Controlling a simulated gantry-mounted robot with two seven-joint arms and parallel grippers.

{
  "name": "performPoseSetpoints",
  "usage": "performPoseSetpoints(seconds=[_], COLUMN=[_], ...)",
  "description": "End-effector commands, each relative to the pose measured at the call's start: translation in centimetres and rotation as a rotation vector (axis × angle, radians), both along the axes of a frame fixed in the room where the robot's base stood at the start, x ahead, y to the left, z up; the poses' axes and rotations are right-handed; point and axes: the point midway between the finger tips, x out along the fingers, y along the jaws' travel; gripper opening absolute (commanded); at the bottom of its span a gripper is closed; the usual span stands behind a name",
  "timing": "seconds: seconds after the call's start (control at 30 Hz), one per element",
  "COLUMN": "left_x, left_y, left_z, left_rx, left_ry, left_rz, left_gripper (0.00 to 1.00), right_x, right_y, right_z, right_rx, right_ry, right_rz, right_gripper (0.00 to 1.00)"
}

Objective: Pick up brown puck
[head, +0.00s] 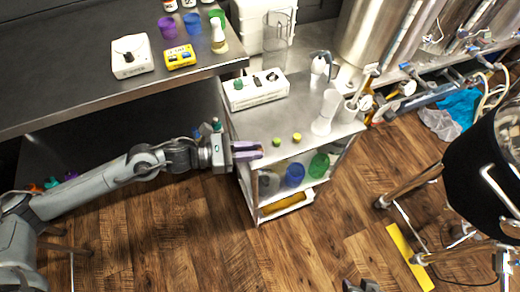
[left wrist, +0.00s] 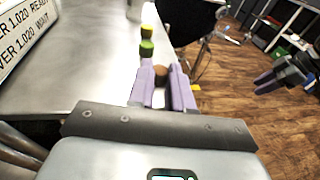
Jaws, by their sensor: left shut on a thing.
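My left gripper (head: 256,151) is at the left edge of the steel cart's top, its lilac fingers pointing right. In the left wrist view its fingers (left wrist: 164,88) are shut on the brown puck (left wrist: 160,71), which shows between the fingertips. In the head view the fingers mostly hide the puck. I cannot tell if it touches the cart top. A green puck (head: 277,142) and a yellow-green puck (head: 297,137) stand on the cart, right of the gripper. My right gripper (left wrist: 270,82) shows small in the left wrist view, over the floor; its opening is unclear.
The steel cart (head: 262,123) carries a white instrument (head: 255,90), a wash bottle (head: 318,68) and a white cylinder (head: 326,112). Coloured cups stand on its lower shelf. A dark bench (head: 70,75) is at upper left, and a black kettle (head: 475,175) at right. Wooden floor lies open in front.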

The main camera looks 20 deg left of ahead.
Motion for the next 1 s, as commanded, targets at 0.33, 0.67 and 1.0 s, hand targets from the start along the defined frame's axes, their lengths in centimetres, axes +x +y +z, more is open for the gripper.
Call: performPoseSetpoints(seconds=[0.33, 0.67, 1.0], left_x=[0.0, 0.0, 2.2], left_y=[0.0, 0.0, -4.8], left_z=[0.2, 3.1, 7.5], left_rx=[0.000, 0.001, -0.005], left_ry=[0.000, -0.002, -0.006], left_rz=[0.000, 0.000, -0.003], left_gripper=[0.00, 0.00, 0.00], right_x=[0.0, 0.0, 0.0], right_y=[0.1, 0.1, 0.0], right_z=[0.1, 0.8, 1.5], right_rx=[0.005, 0.005, 0.001], right_ry=[0.001, 0.001, 0.000], right_rz=[-0.004, -0.003, 0.000], right_gripper=[0.43, 0.43, 0.43])
